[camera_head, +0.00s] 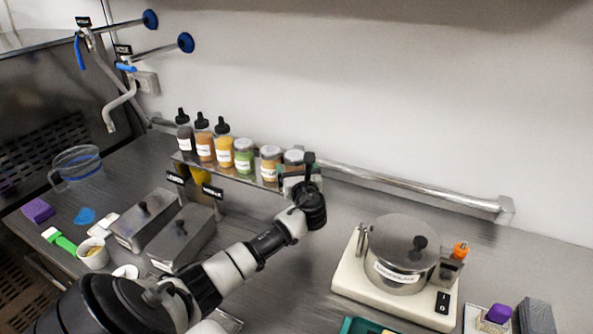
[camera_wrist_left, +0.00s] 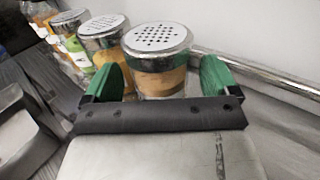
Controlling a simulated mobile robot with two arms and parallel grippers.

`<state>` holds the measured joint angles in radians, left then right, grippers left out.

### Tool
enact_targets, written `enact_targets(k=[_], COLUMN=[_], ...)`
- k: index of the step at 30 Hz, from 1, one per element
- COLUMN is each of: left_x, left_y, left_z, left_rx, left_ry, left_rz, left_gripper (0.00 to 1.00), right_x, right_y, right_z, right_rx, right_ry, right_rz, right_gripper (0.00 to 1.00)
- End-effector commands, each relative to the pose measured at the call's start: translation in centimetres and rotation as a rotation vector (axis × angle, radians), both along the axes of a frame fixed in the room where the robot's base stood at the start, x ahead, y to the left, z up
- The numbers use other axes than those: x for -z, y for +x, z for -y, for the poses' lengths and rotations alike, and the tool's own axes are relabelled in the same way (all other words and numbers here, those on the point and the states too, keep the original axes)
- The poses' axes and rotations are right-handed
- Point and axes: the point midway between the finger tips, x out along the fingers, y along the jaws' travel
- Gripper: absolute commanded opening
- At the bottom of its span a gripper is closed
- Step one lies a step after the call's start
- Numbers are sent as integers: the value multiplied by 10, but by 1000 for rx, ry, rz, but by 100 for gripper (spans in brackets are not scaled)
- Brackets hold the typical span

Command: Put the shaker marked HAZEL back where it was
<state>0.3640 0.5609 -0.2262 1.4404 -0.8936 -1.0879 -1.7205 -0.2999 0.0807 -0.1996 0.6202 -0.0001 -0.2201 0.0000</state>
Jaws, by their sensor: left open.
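A shaker with a perforated metal lid (camera_head: 293,156) stands at the right end of the row on the narrow wall shelf (camera_head: 232,172). In the left wrist view this end shaker (camera_wrist_left: 157,48) has tan contents; I cannot read its label, so I cannot tell whether it is HAZEL. My left gripper (camera_head: 300,176) is at it and open, its green fingertips (camera_wrist_left: 161,80) on either side of the jar with a gap visible. Two more shakers, one tan (camera_head: 270,164) and one green (camera_head: 244,156), stand to its left. My right gripper is not in view.
Several black-topped squeeze bottles (camera_head: 204,140) fill the shelf's left part. A metal rail (camera_head: 420,186) runs along the wall on the right. Below are lidded metal boxes (camera_head: 145,220) and a cream machine with a lidded pot (camera_head: 400,250). The counter between them is partly free.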

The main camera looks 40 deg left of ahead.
Motion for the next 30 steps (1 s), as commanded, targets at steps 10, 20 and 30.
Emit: enact_targets(k=[10, 20, 30], left_x=[-1, -1, -3], left_y=[-16, -55, -69], left_z=[24, 80, 99], left_rx=[4, 2, -1], left_ry=[-2, -1, 0], left_rz=[1, 2, 1], left_gripper=[89, 89, 89], right_x=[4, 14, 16], right_y=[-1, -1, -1], right_z=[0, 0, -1], right_rx=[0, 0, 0], right_ry=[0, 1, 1], right_rz=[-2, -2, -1], right_gripper=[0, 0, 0])
